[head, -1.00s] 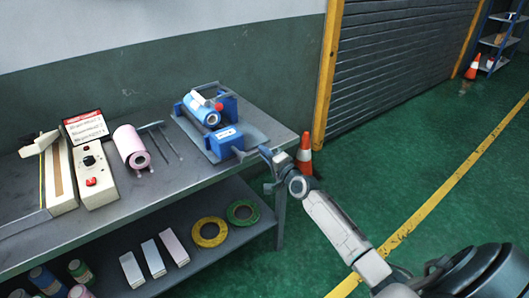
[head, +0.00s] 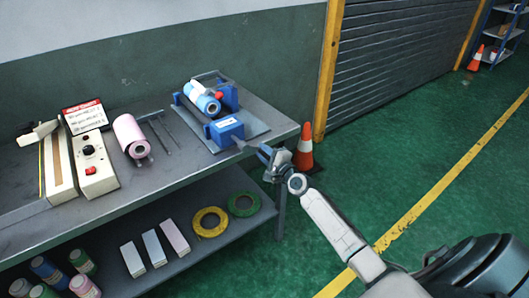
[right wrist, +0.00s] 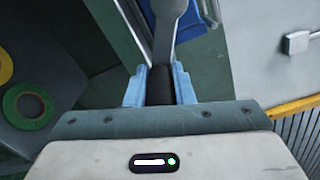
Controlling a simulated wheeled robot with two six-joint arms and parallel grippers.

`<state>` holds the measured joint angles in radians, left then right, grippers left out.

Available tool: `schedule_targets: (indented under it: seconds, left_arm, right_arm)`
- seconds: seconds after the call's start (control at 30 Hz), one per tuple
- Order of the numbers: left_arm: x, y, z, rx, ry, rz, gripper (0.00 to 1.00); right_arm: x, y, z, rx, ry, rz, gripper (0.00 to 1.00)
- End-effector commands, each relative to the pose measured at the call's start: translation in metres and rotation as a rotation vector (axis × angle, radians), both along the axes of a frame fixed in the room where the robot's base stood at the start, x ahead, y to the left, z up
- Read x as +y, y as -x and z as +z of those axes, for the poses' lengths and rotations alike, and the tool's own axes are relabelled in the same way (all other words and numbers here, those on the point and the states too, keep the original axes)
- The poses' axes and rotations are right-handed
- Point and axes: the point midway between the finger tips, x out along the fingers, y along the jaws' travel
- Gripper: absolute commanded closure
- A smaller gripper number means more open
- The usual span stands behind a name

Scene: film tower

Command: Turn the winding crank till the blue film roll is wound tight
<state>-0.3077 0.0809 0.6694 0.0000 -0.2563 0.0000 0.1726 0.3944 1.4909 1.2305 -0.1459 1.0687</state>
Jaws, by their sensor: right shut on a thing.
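The blue film roll (head: 207,105) sits in a blue winding device on a grey base plate (head: 186,116) near the right end of the bench. A white flap shows over the roll; I cannot tell how tight the film is. The winding crank (head: 240,145) sticks out from the blue box (head: 226,128) toward the bench edge. My right gripper (head: 267,154) is shut on the crank's handle. In the right wrist view, the blue fingers (right wrist: 160,90) close around the dark grip (right wrist: 160,84), below the grey crank arm (right wrist: 166,38). My left gripper is out of view.
A pink roll (head: 130,133), a control box with a red button (head: 96,172) and a sign (head: 84,115) stand left on the bench. Yellow (head: 209,222) and green (head: 243,204) rings lie on the lower shelf. A traffic cone (head: 304,150) stands behind my right gripper.

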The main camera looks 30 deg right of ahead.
Motion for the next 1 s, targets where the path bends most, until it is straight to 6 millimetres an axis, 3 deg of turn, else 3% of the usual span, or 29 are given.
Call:
schedule_targets:
  seconds: [0.33,0.37,0.47,0.8,1.0]
  left_arm:
    - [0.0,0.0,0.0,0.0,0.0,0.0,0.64]
    - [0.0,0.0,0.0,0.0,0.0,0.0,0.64]
    - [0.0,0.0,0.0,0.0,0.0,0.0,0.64]
    - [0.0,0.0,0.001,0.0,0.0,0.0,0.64]
    - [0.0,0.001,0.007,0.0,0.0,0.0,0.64]
  right_arm:
    - [0.001,0.001,-0.005,0.009,0.0,0.003,1.0]
    - [0.001,0.001,-0.005,0.009,0.0,0.003,0.76]
    - [0.001,0.001,-0.004,0.008,0.001,0.003,0.57]
    - [0.0,0.003,-0.001,0.003,0.0,0.001,0.57]
    - [-0.002,0.027,-0.001,0.006,0.003,0.002,0.57]
